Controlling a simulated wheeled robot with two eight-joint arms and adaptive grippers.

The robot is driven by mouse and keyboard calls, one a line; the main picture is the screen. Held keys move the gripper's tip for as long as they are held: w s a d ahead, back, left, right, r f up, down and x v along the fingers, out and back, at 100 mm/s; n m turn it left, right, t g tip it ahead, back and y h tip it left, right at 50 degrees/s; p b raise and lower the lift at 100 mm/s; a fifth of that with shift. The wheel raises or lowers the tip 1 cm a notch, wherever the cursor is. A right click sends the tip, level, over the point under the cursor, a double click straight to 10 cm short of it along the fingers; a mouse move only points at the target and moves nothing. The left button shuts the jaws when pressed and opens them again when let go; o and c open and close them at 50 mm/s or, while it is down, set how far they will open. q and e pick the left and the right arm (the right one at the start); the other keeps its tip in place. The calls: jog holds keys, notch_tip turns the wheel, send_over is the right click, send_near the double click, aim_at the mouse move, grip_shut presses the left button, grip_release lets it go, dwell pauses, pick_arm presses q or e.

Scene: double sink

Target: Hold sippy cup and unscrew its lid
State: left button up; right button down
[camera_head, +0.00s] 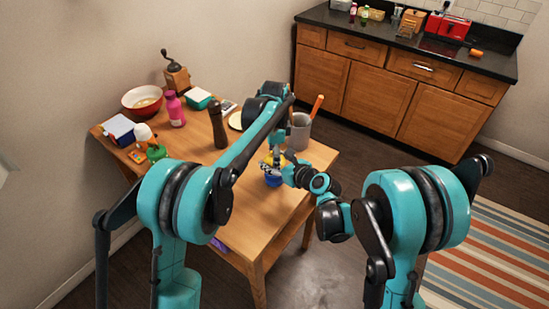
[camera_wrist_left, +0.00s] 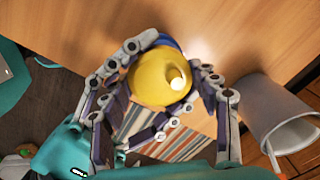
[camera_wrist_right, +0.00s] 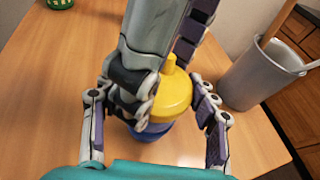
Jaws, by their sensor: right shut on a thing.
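The sippy cup has a yellow lid (camera_wrist_right: 175,95) with a spout and a blue body (camera_wrist_right: 150,131). It stands upright on the wooden table, and the blue body also shows in the head view (camera_head: 274,181). My right gripper (camera_wrist_right: 152,100) is shut on the sippy cup from the side, a finger at each side. My left gripper (camera_wrist_left: 170,70) reaches down from above, with its fingers around the yellow lid (camera_wrist_left: 158,80). Whether they press on it is unclear. The fingers of both grippers overlap in view and hide parts of the cup.
A grey container (camera_head: 299,131) with an orange-handled tool stands close behind the cup. A dark pepper mill (camera_head: 219,128), a pink bottle (camera_head: 175,109) and a red bowl (camera_head: 142,100) stand farther left on the table. The table's front part (camera_head: 262,222) is clear.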

pick_arm(q)
jog(key=shift+n, duration=2)
jog(key=shift+c, duration=0.2)
jog(key=o, duration=1.3)
jog(key=shift+r, duration=2.3)
pick_arm(e)
jog(key=shift+c, duration=2)
grip_release()
